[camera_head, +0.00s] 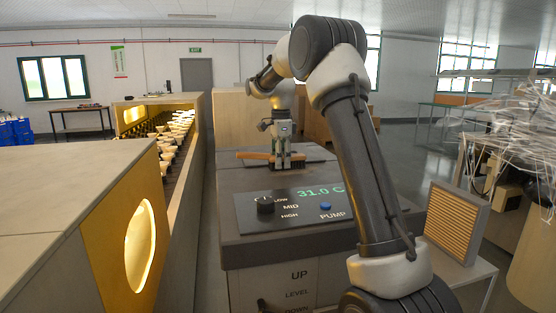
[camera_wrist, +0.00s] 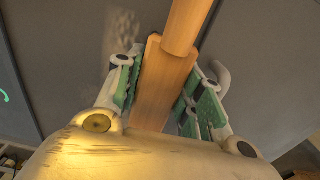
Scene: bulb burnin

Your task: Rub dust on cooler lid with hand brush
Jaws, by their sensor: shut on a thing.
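My gripper (camera_head: 281,162) is shut on the wooden hand brush (camera_head: 256,156), low over the grey cooler lid (camera_head: 237,177). In the wrist view the brush (camera_wrist: 160,88) lies between my green-padded fingers (camera_wrist: 163,90), its round handle pointing to the top of the picture. The bristles are hidden below the wooden back, and I cannot tell for certain whether they touch the lid. A pale, streaky dust patch (camera_wrist: 122,32) shows on the dark lid in the wrist view, left of the brush and beside the left finger.
The cooler's front panel has a black knob (camera_head: 265,204), a blue pump button (camera_head: 326,207) and a 31.0 C readout. A long rack of bulbs (camera_head: 172,145) runs along the left. A slatted filter panel (camera_head: 456,222) stands on a table at the right. A grey curved handle (camera_wrist: 222,75) is right of my gripper.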

